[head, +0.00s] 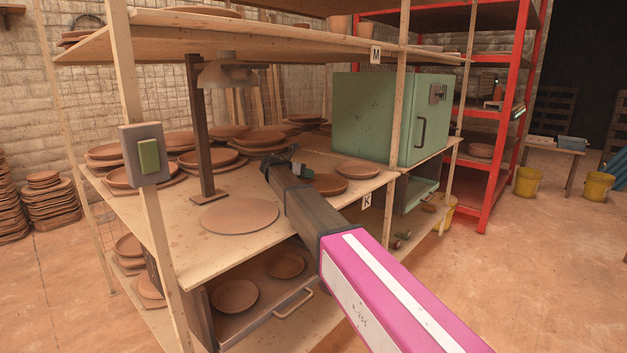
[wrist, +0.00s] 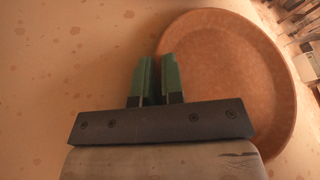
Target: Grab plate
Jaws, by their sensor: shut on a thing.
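A round terracotta plate (head: 328,185) lies on the middle wooden shelf, near the shelf's front edge. It fills the right side of the wrist view (wrist: 240,75). My gripper (head: 296,168) reaches in over the shelf to the plate's left side. In the wrist view my gripper's green fingers (wrist: 156,78) are close together at the plate's left rim, one over the plate and one just outside it. They are shut on this rim. The fingers hide the gripped bit of rim, and I cannot tell whether the plate is lifted.
A second plate (head: 357,170) lies to the right, before a green kiln-like box (head: 370,110). A large flat disc (head: 240,216) lies left under a lamp (head: 205,130) on a post. Stacked plates (head: 262,138) stand behind. A switch box (head: 144,155) sits on the shelf's front post.

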